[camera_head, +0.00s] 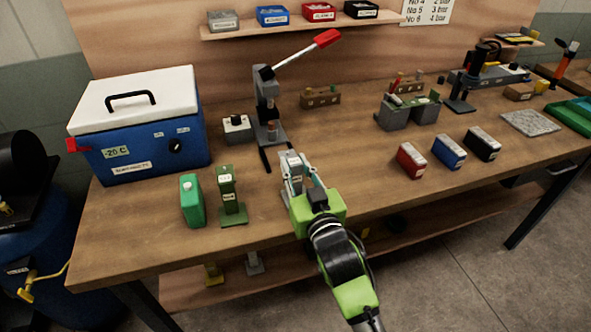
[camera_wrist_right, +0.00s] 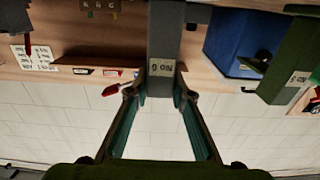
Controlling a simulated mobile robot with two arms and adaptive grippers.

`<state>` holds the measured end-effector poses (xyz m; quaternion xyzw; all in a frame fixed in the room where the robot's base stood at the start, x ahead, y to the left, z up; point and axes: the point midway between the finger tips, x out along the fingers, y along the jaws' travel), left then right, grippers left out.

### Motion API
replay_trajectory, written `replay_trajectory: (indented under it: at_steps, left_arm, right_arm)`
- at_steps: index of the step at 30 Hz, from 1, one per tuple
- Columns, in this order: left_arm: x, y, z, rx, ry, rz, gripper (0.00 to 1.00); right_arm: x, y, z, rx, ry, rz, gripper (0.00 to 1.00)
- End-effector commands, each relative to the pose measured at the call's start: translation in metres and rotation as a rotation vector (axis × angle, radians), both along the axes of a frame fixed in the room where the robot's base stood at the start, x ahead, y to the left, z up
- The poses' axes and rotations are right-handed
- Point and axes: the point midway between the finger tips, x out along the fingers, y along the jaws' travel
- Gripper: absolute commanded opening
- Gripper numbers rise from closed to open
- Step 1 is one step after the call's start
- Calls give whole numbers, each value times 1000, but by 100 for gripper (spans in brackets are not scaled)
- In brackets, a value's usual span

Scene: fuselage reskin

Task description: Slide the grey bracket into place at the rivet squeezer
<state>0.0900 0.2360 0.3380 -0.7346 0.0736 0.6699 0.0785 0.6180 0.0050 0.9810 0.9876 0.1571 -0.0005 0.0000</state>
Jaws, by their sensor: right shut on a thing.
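The grey bracket (camera_wrist_right: 165,30) shows in the wrist view as an upright grey bar with a small pale number label. My right gripper (camera_wrist_right: 160,92) is shut on it, with one finger on each side. In the head view my right gripper (camera_head: 292,165) is low over the front of the bench and hides most of the bracket. The rivet squeezer (camera_head: 266,100), grey with a long red-tipped lever, stands just behind and slightly left of the gripper. The gripper and bracket are in front of its foot, apart from its upright. My left gripper is out of view.
A green bracket (camera_head: 230,195) and a green canister (camera_head: 191,200) stand left of my right arm. A blue cool box (camera_head: 140,140) is behind them. A small white-and-grey box (camera_head: 237,128) sits beside the squeezer. Bare bench lies right of the gripper, up to the red box (camera_head: 411,160).

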Motion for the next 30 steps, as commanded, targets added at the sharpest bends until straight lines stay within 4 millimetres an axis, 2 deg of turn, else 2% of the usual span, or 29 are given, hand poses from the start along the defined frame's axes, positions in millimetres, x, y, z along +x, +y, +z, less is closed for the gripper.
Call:
replay_trajectory:
  at_steps: [5, 6, 8, 20, 26, 30]
  left_arm:
    - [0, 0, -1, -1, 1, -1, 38]
    - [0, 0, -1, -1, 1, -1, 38]
    - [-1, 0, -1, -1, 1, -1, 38]
    - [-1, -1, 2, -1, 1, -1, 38]
    - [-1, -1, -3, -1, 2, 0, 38]
    - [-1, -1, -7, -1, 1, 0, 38]
  right_arm:
    - [0, 0, -2, 1, -4, 0, 0]
    - [0, 0, -4, 0, 1, 0, 26]
    - [0, 0, -3, 0, 1, 0, 38]
    - [0, 0, 2, -1, -1, 0, 38]
    - [-29, -9, -2, -1, 3, 0, 38]
    - [-59, -19, -2, -1, 2, 0, 38]
